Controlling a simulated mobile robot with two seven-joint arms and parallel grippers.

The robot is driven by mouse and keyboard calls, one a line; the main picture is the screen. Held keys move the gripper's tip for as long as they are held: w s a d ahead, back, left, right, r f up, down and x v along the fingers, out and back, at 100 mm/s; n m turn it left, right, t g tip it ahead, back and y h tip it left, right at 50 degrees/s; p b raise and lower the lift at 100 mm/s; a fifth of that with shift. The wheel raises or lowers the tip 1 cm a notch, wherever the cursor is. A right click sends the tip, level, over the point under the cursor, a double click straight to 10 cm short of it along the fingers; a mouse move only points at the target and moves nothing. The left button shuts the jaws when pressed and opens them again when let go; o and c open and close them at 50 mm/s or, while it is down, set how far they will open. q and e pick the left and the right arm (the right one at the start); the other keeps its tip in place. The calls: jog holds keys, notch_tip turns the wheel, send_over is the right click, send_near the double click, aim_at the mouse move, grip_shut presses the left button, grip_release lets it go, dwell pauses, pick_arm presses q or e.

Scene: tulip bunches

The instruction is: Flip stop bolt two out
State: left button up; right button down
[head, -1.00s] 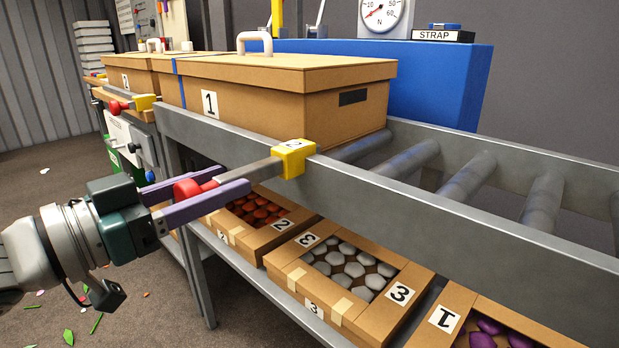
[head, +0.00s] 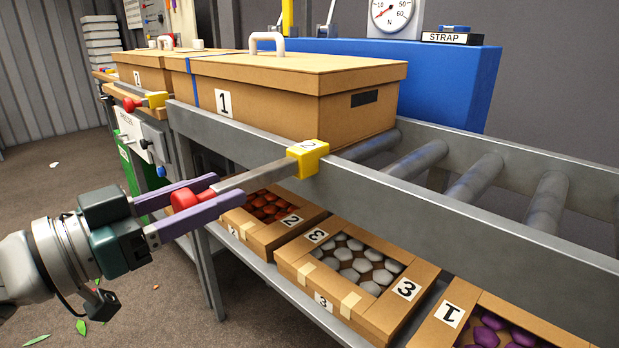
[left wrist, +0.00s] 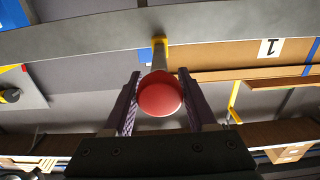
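Stop bolt two has a yellow bracket (head: 308,158) marked 2 on the conveyor's near side rail. Its grey bar (head: 250,179) sticks out toward the left, ending in a red knob (head: 186,197). My left gripper (head: 229,188) has its two purple fingers on either side of the knob, shut on it. In the left wrist view the red knob (left wrist: 160,95) sits between the fingers, with the bar behind it. My right gripper is not in view.
A lidded cardboard box (head: 290,95) marked 1 stands on the conveyor behind the rail (head: 420,200). Another bolt with a red knob (head: 129,104) is farther left. Open crates, one with white contents (head: 355,265), stand on the shelf below. Floor at the left is mostly clear.

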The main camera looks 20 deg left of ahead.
pick_arm(q)
jog(key=shift+o, duration=0.7)
jog(key=shift+s, duration=0.1)
jog(key=shift+o, duration=0.7)
jog(key=p+v, duration=0.1)
jog(key=v, duration=0.9)
jog(key=shift+p, duration=0.4)
jog(key=shift+f, duration=0.1)
